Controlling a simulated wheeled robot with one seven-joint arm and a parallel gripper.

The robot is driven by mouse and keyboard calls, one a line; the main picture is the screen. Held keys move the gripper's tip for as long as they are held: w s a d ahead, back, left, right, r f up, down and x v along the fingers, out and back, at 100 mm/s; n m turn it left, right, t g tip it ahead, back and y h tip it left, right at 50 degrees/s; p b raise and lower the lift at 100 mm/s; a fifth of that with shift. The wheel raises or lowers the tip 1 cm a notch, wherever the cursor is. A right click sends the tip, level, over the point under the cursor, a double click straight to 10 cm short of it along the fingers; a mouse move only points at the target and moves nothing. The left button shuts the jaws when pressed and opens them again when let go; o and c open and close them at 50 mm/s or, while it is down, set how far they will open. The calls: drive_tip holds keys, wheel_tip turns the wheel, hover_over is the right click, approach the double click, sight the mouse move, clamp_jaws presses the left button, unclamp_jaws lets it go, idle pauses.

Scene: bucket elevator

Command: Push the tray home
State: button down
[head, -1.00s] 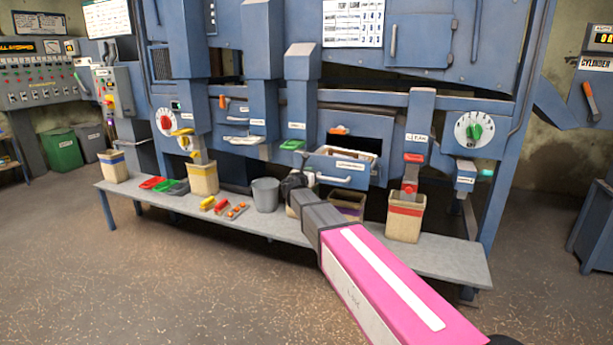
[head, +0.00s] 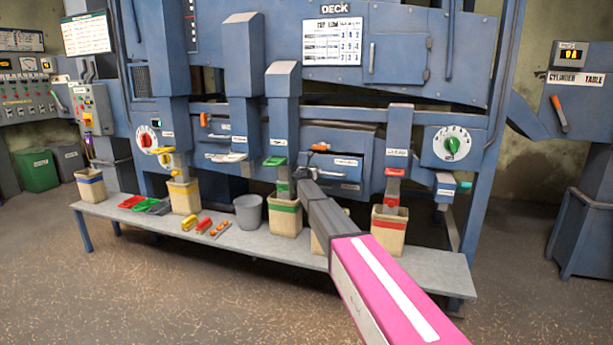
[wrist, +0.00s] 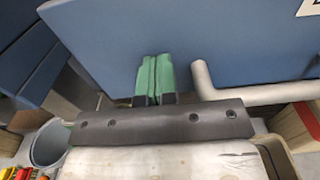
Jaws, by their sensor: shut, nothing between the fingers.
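The blue tray (head: 366,171) sits in the machine's front, in the middle of the head view, with a white label and a pale bar handle (head: 327,174) on its face. It looks pushed in, about level with the machine front; whether it is fully seated I cannot tell. My gripper (head: 303,177) is at the left part of the tray face. In the wrist view my gripper's green fingers (wrist: 155,62) are shut and empty. Their tips are at the blue tray face (wrist: 130,30), touching or very close, just left of the handle (wrist: 250,95).
Cloth-like bins stand on the grey bench below, including a green-banded one (head: 285,218) and a red-banded one (head: 389,235). A grey bucket (head: 248,212) stands left of them. An orange lever (head: 320,147) sits just above the tray.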

drive_tip(key=x, duration=1)
drive_tip(key=shift+w+d, duration=0.1)
drive_tip(key=shift+w, duration=0.2)
drive_tip(key=shift+w+d, duration=0.1)
drive_tip(key=shift+w, duration=0.2)
